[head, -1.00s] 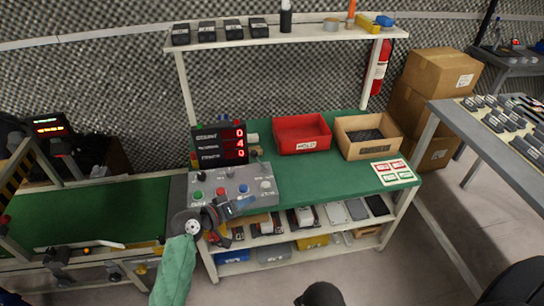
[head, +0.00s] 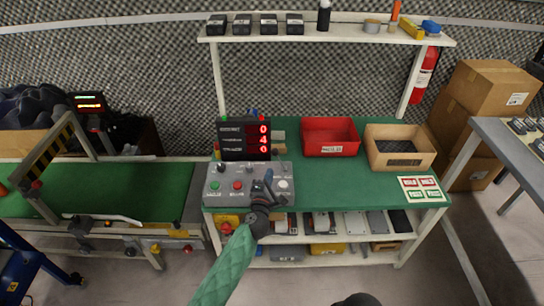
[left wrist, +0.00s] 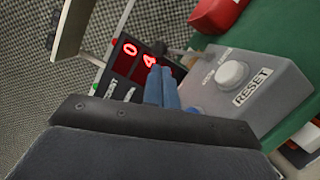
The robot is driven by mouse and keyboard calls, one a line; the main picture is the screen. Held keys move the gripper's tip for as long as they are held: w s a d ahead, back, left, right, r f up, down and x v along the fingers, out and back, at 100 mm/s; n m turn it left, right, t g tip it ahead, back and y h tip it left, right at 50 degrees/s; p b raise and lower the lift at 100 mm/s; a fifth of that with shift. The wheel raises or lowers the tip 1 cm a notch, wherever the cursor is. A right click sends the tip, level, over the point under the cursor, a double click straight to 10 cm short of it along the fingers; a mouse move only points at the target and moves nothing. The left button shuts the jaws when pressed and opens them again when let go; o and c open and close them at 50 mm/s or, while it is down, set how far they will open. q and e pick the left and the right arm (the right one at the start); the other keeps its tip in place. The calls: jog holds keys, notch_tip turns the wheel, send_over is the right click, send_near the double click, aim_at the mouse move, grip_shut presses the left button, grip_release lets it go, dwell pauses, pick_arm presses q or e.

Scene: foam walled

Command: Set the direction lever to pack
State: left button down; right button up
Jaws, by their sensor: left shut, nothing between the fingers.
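The grey control box (head: 208,198) stands at the left end of the green bench, with coloured push buttons on its face. A black knob (head: 221,168) and a small upright lever (head: 250,168) are at its back edge; I cannot read their labels, so the direction lever and its setting are unclear. My left gripper (head: 268,180) is over the right part of the box, its blue fingers shut and empty. In the left wrist view, the fingers (left wrist: 160,86) are beside the box, near the white RESET button (left wrist: 232,74). My right gripper is not in view.
A counter display (head: 244,139) with red digits stands behind the box. A red bin (head: 330,148) and a cardboard tray (head: 428,158) sit further right on the bench. A shelf (head: 340,33) runs above. A green conveyor (head: 100,192) lies at left.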

pick_arm(q)
jog(key=shift+w+a+f+n+y, duration=0.15)
jog(key=shift+a+n+y, duration=0.15)
jog(key=shift+a+y, duration=0.2)
jog(key=shift+w+a+f+n+y, duration=0.15)
jog(key=shift+a+n+y, duration=0.15)
jog(key=shift+a+y, duration=0.15)
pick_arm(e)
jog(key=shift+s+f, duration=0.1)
pick_arm(q)
jog(key=shift+s, duration=0.1)
jog(key=shift+w+d+r, duration=0.1)
jog(key=shift+w, duration=0.45)
jog(key=w, duration=0.5)
jog(key=w+d, duration=0.1)
jog(key=w, duration=0.1)
jog(key=shift+w+r, duration=0.1)
jog(key=shift+w, duration=0.8)
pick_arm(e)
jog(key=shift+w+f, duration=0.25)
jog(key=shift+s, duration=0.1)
